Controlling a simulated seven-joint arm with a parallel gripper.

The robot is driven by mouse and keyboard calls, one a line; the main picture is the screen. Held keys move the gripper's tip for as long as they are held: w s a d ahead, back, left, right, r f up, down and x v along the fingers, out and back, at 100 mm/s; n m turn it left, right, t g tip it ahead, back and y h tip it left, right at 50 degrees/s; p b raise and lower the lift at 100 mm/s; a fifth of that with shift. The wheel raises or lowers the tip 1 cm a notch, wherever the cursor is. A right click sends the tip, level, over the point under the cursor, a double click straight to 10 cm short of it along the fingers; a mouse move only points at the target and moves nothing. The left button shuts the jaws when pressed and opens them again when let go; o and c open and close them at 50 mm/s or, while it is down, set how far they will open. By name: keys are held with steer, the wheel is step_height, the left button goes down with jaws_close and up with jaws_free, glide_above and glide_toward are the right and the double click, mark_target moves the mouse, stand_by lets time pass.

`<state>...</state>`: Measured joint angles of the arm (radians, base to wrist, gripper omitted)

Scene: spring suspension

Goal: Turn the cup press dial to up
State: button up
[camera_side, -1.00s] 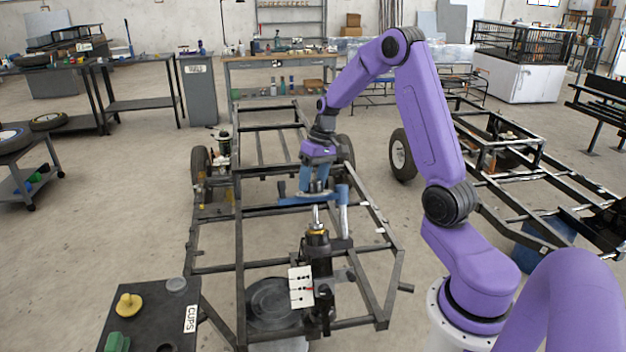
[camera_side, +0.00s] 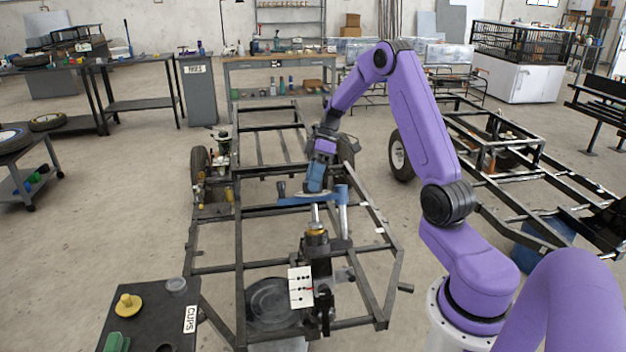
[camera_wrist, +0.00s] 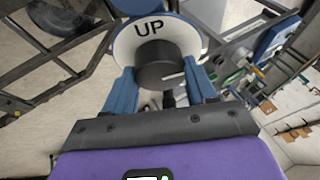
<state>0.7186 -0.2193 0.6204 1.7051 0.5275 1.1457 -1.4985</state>
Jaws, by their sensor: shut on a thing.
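The dial is a dark round knob (camera_wrist: 160,65) on a white disc (camera_wrist: 187,38) with a blue rim, at the top middle of the wrist view. The word UP is printed on the disc above the knob. A pale pointer mark on the knob points right, not at UP. My gripper (camera_wrist: 158,68) has its blue fingers shut on the knob, one on each side. In the side view my gripper (camera_side: 315,182) is tilted at the blue cup press (camera_side: 341,212), above the frame. The dial face cannot be made out there.
A black spring unit (camera_side: 317,250) with a white card (camera_side: 300,288) stands in front of the press. The dark metal frame (camera_side: 240,250) surrounds it.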

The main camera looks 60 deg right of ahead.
steer(key=n+g+y, duration=0.1)
steer(key=n, duration=0.3)
steer(key=shift+w+n, duration=0.1)
steer(key=shift+n, duration=0.3)
steer(key=n+g, duration=0.1)
steer(key=n, duration=0.2)
steer(key=shift+w+n+g, duration=0.1)
steer(key=shift+n+g, duration=0.3)
steer(key=n+g, duration=0.1)
steer(key=n, duration=0.2)
steer(key=shift+n+g, duration=0.3)
steer(key=shift+n, duration=0.1)
steer(key=shift+n+g, duration=0.7)
steer(key=shift+n, duration=1.3)
steer(key=o, duration=1.1)
steer(key=shift+c, duration=0.2)
